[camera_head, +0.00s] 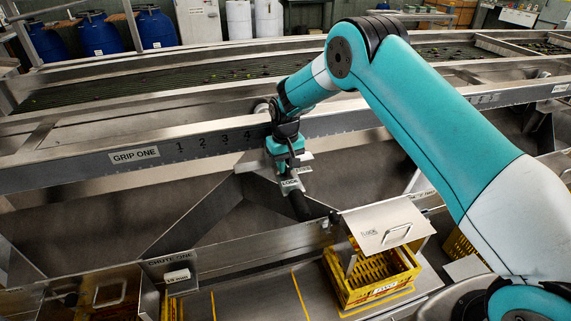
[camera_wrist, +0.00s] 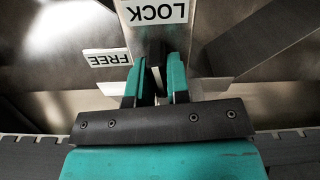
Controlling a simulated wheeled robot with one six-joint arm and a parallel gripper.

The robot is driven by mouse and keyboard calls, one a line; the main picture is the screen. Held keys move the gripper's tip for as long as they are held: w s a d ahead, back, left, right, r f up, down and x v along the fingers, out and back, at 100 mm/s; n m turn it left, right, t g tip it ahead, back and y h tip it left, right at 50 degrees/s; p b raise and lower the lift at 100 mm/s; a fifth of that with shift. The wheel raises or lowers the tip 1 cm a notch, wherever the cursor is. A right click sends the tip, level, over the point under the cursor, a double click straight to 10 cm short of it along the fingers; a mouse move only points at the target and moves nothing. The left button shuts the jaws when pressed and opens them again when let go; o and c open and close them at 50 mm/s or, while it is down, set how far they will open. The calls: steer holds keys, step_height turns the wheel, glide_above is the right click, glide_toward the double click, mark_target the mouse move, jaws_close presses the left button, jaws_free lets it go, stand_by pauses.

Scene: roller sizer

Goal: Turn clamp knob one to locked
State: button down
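My gripper (camera_head: 285,150) is at the rail below the scale numbers, beside the clamp's small plates. In the wrist view its two teal fingers (camera_wrist: 157,75) point at the clamp plate with a narrow gap between them. A slim dark and pale piece (camera_wrist: 156,82) shows in that gap, probably part of clamp knob one. The fingers hide most of it, so I cannot tell its angle or whether both fingers touch it. The LOCK label (camera_wrist: 163,12) is just beyond the fingertips, upside down in this view. The FREE label (camera_wrist: 107,58) is left of the fingers.
The steel rail marked GRIP ONE (camera_head: 135,156) runs across behind my gripper. A black bar (camera_head: 299,206) slopes down below the clamp. A yellow crate (camera_head: 345,284) stands under a steel lid (camera_head: 385,228) at the lower right. A CHUTE ONE panel (camera_head: 168,260) is at the lower left.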

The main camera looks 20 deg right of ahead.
steer(key=shift+m+b, duration=0.3)
steer(key=shift+m, duration=0.5)
steer(key=c, duration=1.1)
jaws_free()
steer(key=shift+r, duration=0.1)
step_height(320, 180, up, 17)
steer(key=shift+r+b, duration=0.15)
steer(key=shift+b, duration=1.1)
